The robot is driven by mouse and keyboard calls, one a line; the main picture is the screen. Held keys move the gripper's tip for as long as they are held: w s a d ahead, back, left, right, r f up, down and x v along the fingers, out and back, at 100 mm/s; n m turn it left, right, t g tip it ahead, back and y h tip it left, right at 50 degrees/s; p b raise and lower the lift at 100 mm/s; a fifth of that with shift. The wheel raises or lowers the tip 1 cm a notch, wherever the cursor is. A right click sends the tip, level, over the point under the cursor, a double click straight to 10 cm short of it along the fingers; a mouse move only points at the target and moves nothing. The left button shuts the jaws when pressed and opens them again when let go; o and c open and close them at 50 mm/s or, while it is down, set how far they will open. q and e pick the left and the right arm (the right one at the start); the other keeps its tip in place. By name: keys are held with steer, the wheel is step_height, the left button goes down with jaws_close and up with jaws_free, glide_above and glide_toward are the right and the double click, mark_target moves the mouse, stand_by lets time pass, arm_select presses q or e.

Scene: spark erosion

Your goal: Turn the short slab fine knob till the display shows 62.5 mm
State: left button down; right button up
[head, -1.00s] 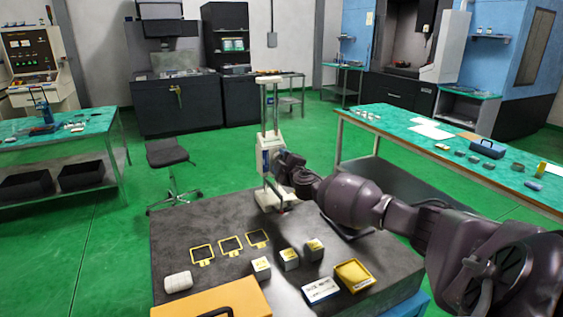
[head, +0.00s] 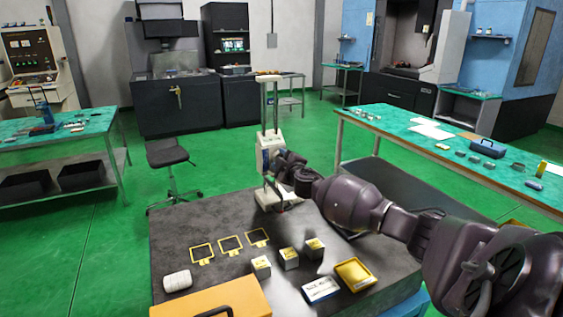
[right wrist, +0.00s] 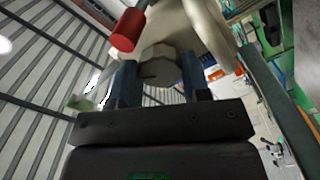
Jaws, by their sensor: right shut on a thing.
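A white height gauge (head: 268,198) with two upright columns stands at the far edge of the dark stone table. My right gripper (head: 273,158) is at the gauge's slide, its arm coming in from the right. In the right wrist view the two blue fingers (right wrist: 158,82) of this gripper are shut on a grey faceted knob (right wrist: 158,66), one on each side. A red cylinder (right wrist: 127,30) on a rod is close by, above left of the knob. The display's reading cannot be made out in either view. My left gripper is not in view.
On the dark stone table (head: 180,235) are several yellow-marked blocks (head: 289,258), yellow frames (head: 231,243), a white roll (head: 177,281), a white-and-blue box (head: 320,289), a yellow box (head: 354,272) and an orange case (head: 215,300). A stool (head: 167,153) stands behind left.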

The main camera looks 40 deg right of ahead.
steer(key=o, duration=0.6)
steer(key=shift+o, duration=0.2)
steer(key=v, duration=1.1)
stand_by(0.3)
